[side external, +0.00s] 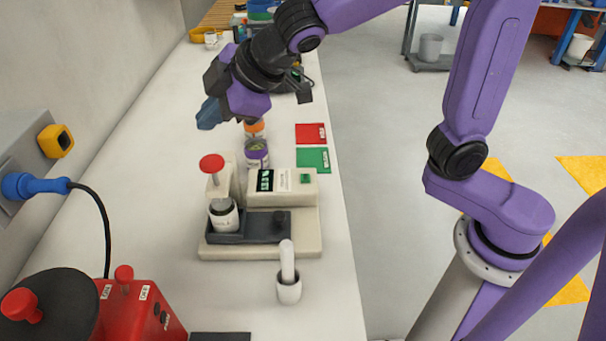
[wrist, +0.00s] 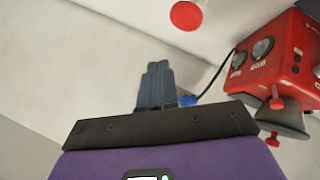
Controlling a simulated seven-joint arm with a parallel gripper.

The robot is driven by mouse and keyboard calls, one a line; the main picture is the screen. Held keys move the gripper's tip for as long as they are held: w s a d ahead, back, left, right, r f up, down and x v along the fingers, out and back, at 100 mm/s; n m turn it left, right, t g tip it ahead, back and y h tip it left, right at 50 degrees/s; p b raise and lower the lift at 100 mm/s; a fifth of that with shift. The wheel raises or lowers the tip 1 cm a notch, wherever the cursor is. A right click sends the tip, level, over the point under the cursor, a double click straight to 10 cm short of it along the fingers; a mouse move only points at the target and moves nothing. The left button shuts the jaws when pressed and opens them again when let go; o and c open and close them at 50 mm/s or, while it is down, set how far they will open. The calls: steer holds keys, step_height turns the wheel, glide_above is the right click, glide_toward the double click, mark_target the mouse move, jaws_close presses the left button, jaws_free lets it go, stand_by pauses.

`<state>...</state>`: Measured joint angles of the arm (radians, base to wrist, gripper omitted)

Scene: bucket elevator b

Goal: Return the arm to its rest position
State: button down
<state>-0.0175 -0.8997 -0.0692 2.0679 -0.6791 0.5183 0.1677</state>
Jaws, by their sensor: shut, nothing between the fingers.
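My purple arm reaches in from the right in the side external view. My gripper (side external: 209,113) is over the far part of the white bench, left of the orange-topped and purple-topped containers. Its blue-grey fingers are together with nothing between them. In the wrist view the shut fingers (wrist: 157,84) point up the picture, toward the pale bench and wall. The gripper is apart from everything around it.
A beige device (side external: 290,188) with a red knob (side external: 212,163) stands mid-bench; a jar (side external: 223,214) sits on it. A mortar (side external: 289,290) is in front. A red machine (side external: 140,310) is at front left. Red (side external: 310,133) and green (side external: 313,159) cards lie at the right edge.

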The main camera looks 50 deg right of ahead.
steer(key=s+d+f+g+h, duration=0.1)
steer(key=s+d+f+g, duration=0.3)
steer(key=s+d, duration=0.7)
steer(key=s+d+f+m+g+h, duration=0.1)
steer(key=s+d+f+g+h, duration=0.1)
steer(key=s+d+f, duration=0.5)
steer(key=s+d+g, duration=0.1)
steer(key=s+d, duration=0.3)
steer(key=s, duration=0.3)
steer(key=shift+s+f+m+g+h, duration=0.15)
steer(key=shift+s+m+g+h, duration=0.15)
steer(key=shift+g, duration=0.1)
